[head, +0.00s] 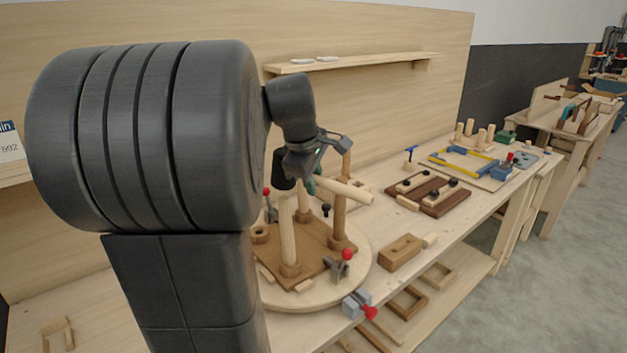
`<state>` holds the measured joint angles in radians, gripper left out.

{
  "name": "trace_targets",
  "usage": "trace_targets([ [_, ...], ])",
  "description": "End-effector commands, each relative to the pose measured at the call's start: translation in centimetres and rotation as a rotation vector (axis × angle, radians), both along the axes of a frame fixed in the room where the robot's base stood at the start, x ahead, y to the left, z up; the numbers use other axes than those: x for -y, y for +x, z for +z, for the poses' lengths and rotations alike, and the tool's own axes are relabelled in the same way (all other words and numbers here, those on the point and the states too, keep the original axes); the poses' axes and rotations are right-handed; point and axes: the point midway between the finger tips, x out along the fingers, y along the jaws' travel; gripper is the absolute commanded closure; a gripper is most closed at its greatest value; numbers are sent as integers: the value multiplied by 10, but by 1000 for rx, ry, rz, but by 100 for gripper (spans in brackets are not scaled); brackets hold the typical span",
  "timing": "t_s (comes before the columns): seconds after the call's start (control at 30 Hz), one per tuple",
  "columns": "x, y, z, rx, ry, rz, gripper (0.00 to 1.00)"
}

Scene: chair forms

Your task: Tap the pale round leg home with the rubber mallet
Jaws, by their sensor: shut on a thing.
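My gripper (316,168), at the picture's centre, is shut on the rubber mallet's pale handle (347,190), which points to the right. The mallet's black head (283,169) hangs at the left, just above the top of the pale round leg (287,235). I cannot tell whether head and leg touch. The leg stands upright in a collar on the brown seat board (312,270). A darker brown leg (340,212) stands upright to its right. Another leg shows partly behind, and my arm hides the left part of the board.
The board lies on a pale round turntable (322,300) with red-knobbed clamps (341,267). A grey vise (357,303) sits at the bench's front edge. A wooden block (402,252) and dark boards (434,194) lie to the right. A shelf (352,63) is on the back wall.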

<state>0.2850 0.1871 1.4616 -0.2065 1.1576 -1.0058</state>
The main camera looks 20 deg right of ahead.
Motion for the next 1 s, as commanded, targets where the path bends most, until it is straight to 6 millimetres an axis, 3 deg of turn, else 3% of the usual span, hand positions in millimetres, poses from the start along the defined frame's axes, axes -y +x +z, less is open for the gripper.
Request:
trace_targets([
  [0.03, 0, 0, 10, 3, -1, -1, 100],
  [0.47, 0, 1, 13, 6, -3, 0, 100],
  [0.8, 0, 1, 59, 7, -3, -1, 100],
  [1.0, 0, 0, 60, 6, -3, 0, 100],
])
